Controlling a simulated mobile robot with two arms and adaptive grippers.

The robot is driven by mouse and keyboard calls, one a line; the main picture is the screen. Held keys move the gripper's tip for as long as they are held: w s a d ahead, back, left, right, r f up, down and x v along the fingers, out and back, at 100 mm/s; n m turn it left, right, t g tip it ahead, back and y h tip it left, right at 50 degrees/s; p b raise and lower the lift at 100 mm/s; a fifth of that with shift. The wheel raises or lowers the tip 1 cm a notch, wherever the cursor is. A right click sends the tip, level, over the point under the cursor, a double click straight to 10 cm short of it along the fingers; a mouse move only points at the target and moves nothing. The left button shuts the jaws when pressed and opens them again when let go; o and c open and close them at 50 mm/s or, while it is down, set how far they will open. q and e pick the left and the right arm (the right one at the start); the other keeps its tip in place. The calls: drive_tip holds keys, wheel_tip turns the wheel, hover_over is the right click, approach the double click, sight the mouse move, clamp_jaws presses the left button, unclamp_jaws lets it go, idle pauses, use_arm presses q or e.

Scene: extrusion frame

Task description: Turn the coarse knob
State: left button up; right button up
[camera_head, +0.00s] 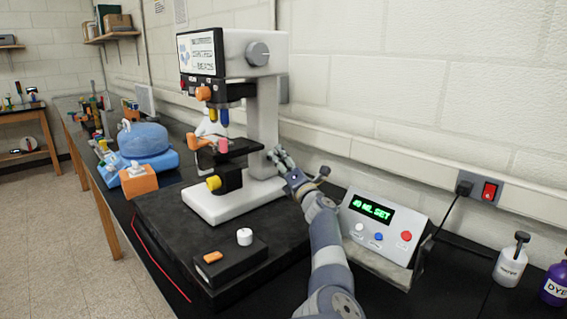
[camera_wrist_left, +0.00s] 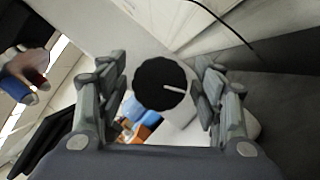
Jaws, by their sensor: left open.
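The coarse knob (camera_wrist_left: 162,84) is a black, ridged round knob with a white pointer line. In the left wrist view it sits between the two fingers of my left gripper (camera_wrist_left: 160,72), with a gap on each side. My left gripper (camera_head: 278,158) is open beside the lower column of the white microscope (camera_head: 266,110) in the head view. The coarse knob is hidden behind the gripper there. My right gripper is in neither view.
A control box (camera_head: 380,228) with a green display stands right of my arm. A black block with a white knob (camera_head: 244,237) lies in front of the microscope. Bottles (camera_head: 510,262) stand at far right. A wall runs close behind.

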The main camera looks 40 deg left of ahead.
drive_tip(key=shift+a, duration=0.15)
use_arm(q)
drive_tip(key=c, duration=1.1)
drive_tip(key=shift+o, duration=0.2)
drive_tip(key=m+p, duration=0.1)
drive_tip(key=p, duration=0.2)
drive_tip(key=shift+r+m+h, duration=0.25)
drive_tip(key=shift+m+h, duration=0.15)
drive_tip(key=shift+f+m+p, duration=0.15)
drive_tip(key=shift+m+p, duration=0.2)
drive_tip(key=shift+m, duration=0.05)
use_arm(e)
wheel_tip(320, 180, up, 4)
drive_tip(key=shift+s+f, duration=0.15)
use_arm(q)
drive_tip(key=shift+f, duration=0.1)
drive_tip(key=o, duration=1.1)
drive_tip(key=shift+c, duration=0.2)
drive_tip(key=v, duration=0.7)
drive_tip(key=shift+s+d, duration=0.2)
drive_tip(key=shift+d, duration=0.05)
